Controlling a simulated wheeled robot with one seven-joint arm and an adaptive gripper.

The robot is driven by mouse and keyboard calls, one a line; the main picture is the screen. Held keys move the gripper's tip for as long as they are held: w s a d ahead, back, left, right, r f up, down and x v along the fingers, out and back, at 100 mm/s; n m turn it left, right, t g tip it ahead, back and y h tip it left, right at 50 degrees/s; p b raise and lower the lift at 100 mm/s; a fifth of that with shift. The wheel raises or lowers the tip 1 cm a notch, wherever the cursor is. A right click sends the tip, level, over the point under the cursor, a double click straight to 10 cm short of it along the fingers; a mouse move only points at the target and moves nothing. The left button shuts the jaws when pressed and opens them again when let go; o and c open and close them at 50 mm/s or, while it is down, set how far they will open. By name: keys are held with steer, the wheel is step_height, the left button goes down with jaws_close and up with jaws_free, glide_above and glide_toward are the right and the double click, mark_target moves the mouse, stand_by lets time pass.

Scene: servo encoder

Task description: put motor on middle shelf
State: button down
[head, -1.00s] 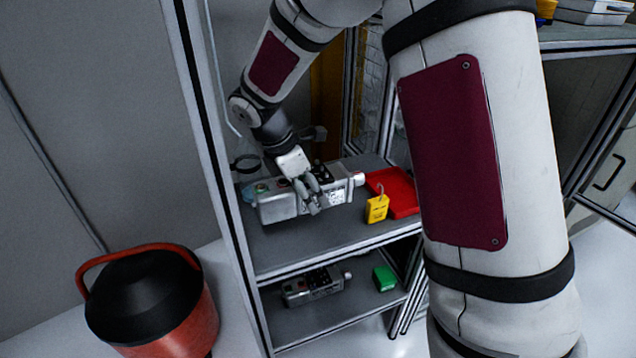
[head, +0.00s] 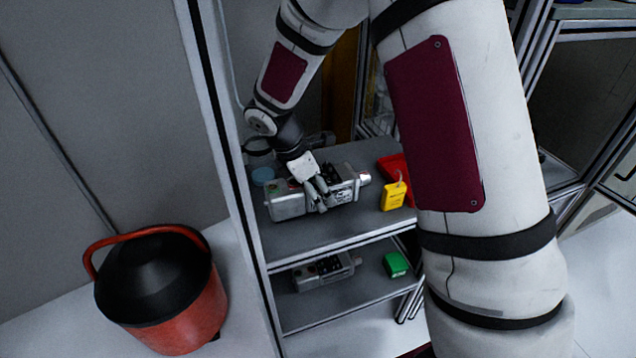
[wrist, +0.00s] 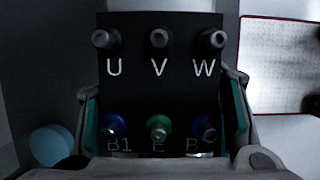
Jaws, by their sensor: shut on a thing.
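My gripper (head: 322,192) is shut on a silver motor (head: 289,205). The motor lies lengthwise over the upper of the two shelf boards in view, near its front edge. Whether its underside touches the board I cannot tell. In the wrist view the motor's black terminal block (wrist: 160,88), marked U, V, W, B1, E and B, sits between my teal-padded fingers. The upper board (head: 345,226) and the lower board (head: 325,306) belong to one rack. A second, similar motor (head: 325,273) lies on the lower board.
On the upper board, a yellow padlock-like item (head: 394,197) and a red object (head: 393,165) are right of the motor. A light blue round item (head: 263,176) is behind its left end. A green box (head: 396,264) is below. A red bin (head: 165,300) stands left of the rack post (head: 225,150).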

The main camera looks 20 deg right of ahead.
steer(key=shift+f, duration=1.35)
steer(key=shift+f, duration=0.1)
steer(key=c, duration=0.5)
jaws_free()
